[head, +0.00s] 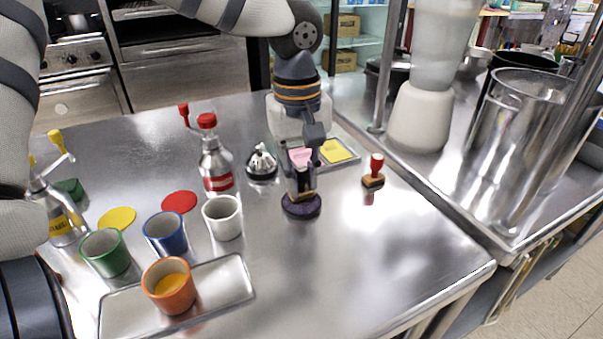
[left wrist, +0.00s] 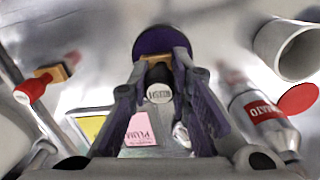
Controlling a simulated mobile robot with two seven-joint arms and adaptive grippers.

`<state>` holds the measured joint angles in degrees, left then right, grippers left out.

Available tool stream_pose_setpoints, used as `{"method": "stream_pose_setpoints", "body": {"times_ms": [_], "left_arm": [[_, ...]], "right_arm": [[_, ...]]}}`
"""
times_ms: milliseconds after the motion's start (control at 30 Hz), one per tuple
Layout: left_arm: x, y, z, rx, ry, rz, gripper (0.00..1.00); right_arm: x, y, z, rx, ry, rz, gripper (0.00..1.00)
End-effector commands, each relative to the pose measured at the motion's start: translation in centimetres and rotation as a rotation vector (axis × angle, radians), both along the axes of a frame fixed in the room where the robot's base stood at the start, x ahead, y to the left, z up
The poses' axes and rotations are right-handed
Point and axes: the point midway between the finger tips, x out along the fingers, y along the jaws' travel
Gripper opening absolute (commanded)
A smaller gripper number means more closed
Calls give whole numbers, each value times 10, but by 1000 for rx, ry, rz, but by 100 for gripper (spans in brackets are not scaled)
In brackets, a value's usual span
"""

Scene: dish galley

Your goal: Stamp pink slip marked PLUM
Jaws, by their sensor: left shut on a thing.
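My left gripper (head: 302,180) points down over the table, shut on a dark-handled stamp (left wrist: 158,92). The stamp's white cap carries dark letters too small to read surely. Its wooden base (head: 304,195) is right over the round purple ink pad (head: 301,210), at or just above its surface; I cannot tell if they touch. The pink slip (head: 300,155) lies in a shallow metal tray (head: 352,163) behind the gripper, partly hidden by it. In the left wrist view the slip (left wrist: 142,131) reads PLUM. A yellow slip (head: 335,151) lies beside it. My right gripper is out of view.
A red-handled stamp (head: 374,172) stands right of the pad. A call bell (head: 261,163), a red-capped bottle (head: 216,160) and a white cup (head: 222,218) are to the left. Coloured cups and a metal tray (head: 235,272) stand front left. The front right table is clear.

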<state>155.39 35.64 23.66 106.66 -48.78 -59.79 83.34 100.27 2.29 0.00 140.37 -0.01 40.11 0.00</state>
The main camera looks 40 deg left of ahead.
Motion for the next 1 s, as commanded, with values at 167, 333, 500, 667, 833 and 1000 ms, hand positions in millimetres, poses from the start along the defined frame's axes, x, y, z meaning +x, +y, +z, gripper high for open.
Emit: {"method": "stream_pose_setpoints", "body": {"times_ms": [167,333,500,667,833,1000], "left_arm": [[0,0,-2,1,1,-1,0],[0,0,-4,0,0,-1,0],[0,0,-7,1,1,0,0],[0,0,-9,1,2,0,0],[0,0,-10,0,1,0,0],[0,0,-10,1,1,0,0]], "right_arm": [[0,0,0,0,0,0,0],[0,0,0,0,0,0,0],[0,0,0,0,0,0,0],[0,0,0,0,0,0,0],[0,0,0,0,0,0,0],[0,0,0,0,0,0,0]]}}
